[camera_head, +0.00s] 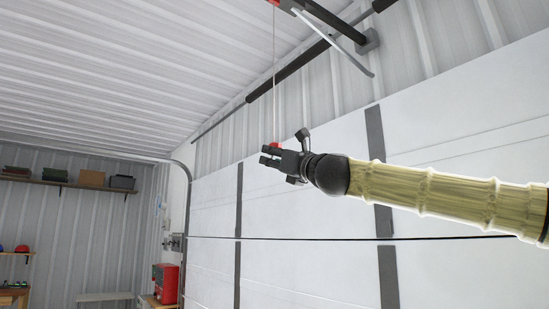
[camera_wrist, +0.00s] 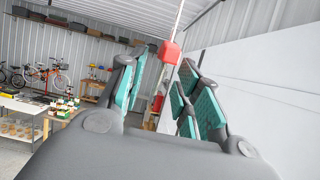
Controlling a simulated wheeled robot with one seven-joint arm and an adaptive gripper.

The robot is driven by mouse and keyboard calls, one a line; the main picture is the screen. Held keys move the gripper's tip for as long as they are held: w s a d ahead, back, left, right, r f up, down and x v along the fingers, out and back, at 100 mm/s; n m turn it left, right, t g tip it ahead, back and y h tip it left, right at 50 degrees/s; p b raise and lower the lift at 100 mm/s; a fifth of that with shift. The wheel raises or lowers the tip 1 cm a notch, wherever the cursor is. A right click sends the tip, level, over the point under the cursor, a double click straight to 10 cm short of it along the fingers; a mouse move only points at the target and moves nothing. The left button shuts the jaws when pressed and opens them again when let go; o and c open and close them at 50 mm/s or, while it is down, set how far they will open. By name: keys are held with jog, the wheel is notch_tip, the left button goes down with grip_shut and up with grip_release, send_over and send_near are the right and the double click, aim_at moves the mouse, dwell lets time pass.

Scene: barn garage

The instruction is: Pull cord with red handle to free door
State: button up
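The red handle (camera_head: 275,144) hangs at the lower end of a thin pale cord (camera_head: 274,85), which runs up to a red part (camera_head: 274,2) of the opener under the ceiling. My gripper (camera_head: 266,155) is at the handle's height, in front of the white door (camera_head: 300,215). In the wrist view, my gripper (camera_wrist: 165,78) has its green-padded fingers apart. The red handle (camera_wrist: 169,52) shows at the far end of the gap between them, nearer the right finger. I cannot tell whether a finger touches it. The door's panels are down.
A dark rail (camera_head: 300,62) and a pale bent bar (camera_head: 340,45) are above my arm. A curved door track (camera_head: 186,190) is at the left edge of the door. A red box (camera_head: 166,283) stands low at the left. A wall shelf (camera_head: 65,184) holds boxes.

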jog(key=v, duration=1.2)
dwell(0.6)
